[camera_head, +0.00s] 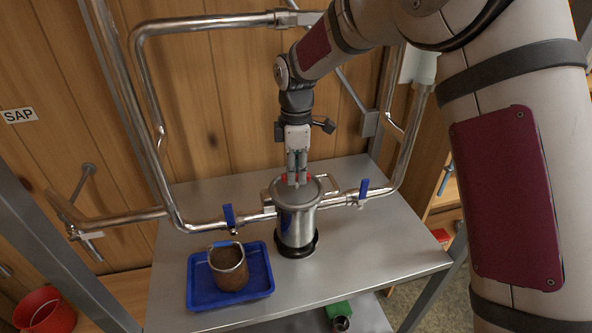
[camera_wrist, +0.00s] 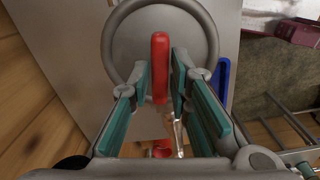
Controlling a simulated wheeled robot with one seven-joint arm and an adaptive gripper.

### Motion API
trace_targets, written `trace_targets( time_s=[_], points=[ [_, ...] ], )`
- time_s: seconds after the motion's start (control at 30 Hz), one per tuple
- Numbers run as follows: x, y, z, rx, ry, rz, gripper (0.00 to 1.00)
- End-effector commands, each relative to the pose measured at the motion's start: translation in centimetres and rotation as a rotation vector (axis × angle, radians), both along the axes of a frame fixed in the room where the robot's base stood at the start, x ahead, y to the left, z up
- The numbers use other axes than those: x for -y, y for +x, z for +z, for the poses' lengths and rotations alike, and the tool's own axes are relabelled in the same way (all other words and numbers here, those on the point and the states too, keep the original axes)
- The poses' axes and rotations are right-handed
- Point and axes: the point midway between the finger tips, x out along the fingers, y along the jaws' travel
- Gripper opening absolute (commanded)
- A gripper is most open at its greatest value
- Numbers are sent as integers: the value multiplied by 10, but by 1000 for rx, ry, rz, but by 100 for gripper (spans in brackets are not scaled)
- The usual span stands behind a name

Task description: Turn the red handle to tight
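The red handle (camera_wrist: 160,68) is a straight bar on the round grey lid (camera_wrist: 199,35) of a metal canister (camera_head: 296,225). The canister stands on the steel table among the pipes. In the head view small red parts (camera_head: 284,178) show on either side of my fingers. My gripper (camera_head: 297,182) points down over the lid. In the wrist view my gripper (camera_wrist: 161,68) has one green-padded finger on each side of the red handle, with narrow gaps showing. It looks open around the handle. Whether the fingertips touch the lid is hard to tell.
Blue valve levers (camera_head: 229,215) and (camera_head: 364,188) sit on pipes left and right of the canister. Pipes rise behind. The table's front right (camera_head: 385,258) is clear.

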Motion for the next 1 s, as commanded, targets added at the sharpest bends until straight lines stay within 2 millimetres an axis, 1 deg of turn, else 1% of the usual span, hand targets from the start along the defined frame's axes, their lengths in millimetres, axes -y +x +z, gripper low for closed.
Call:
trace_targets(
  time_s=[0.37,0.53,0.77,1.0],
  points=[
    [0,0,0,0,0,-13,0],
    [0,0,0,1,0,-67,0],
    [0,1,0,1,0,-226,0],
    [0,1,0,1,0,-450,0]
  ],
)
